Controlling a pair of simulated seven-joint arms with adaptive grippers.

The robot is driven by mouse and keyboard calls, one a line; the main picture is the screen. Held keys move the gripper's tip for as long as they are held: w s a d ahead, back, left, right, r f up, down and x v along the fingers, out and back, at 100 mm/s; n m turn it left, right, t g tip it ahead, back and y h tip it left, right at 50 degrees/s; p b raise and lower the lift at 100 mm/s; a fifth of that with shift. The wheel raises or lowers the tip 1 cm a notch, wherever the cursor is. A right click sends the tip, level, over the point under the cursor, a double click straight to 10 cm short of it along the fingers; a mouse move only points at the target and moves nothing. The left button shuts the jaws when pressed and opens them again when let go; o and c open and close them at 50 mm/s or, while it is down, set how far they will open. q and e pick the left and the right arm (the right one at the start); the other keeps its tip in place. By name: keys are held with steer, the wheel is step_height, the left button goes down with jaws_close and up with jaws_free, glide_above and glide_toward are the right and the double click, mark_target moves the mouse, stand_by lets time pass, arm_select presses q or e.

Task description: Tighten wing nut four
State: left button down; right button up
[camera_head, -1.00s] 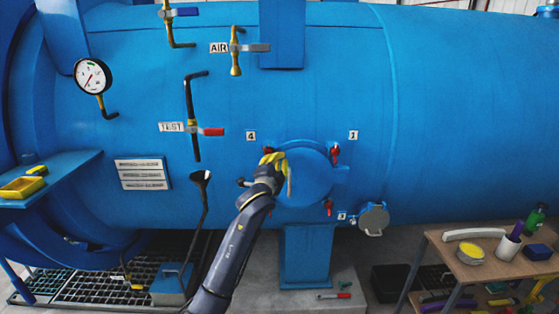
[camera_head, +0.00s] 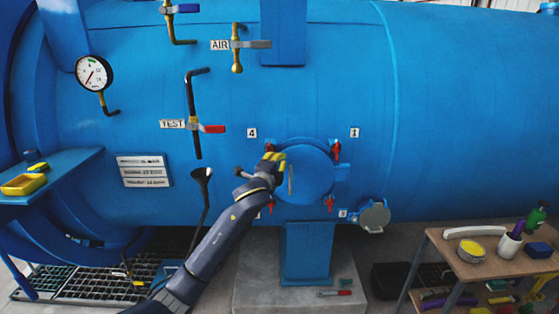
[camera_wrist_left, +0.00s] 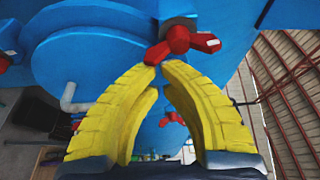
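My left gripper (camera_head: 275,157) is at the upper left rim of the round blue hatch (camera_head: 308,175), by the label "4" (camera_head: 252,133). In the left wrist view its two yellow fingers (camera_wrist_left: 157,68) curve inward, with their tips close together. Wing nut four (camera_wrist_left: 180,40) is red and sits just beyond the tips. Its lower-left wing reaches down to the narrow gap between the tips. I cannot tell whether the fingers press on it. In the head view this nut is mostly hidden behind the gripper. My right gripper is out of view.
Red wing nuts show at the hatch's upper right (camera_head: 337,150), lower right (camera_head: 330,205) and lower left (camera_head: 270,207). A tan handle (camera_head: 290,180) stands on the hatch. A valve with a red lever (camera_head: 212,129) is to the left. A workbench (camera_head: 480,266) stands at lower right.

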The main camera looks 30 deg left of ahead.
arm_select(q)
steer(key=shift+a+f+m, duration=0.1)
steer(key=shift+m, duration=0.3)
stand_by(0.3)
